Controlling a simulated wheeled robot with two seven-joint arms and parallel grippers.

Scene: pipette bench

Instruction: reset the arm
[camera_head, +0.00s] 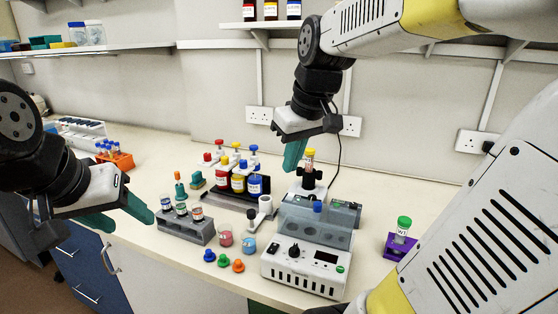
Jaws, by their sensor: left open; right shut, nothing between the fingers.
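My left gripper (122,216) is at the left, over the bench's front edge. Its teal fingers are apart with nothing between them, left of a grey rack (186,228) holding small labelled vials. My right gripper (293,155) comes in from the upper right and points down above the back of the bench. Its teal fingers are together and empty. They are just left of a tube with a yellow and red top (309,156) that stands upright in a dark holder on a small device (307,190). I cannot tell whether the fingers touch the tube.
A white device with a clear cover (305,268) stands at the front middle. Left of it are loose coloured caps (224,261) and two small beakers (248,243). Red, yellow and blue bottles (238,180) stand behind. A green-capped tube (403,226) sits in a purple holder at the right.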

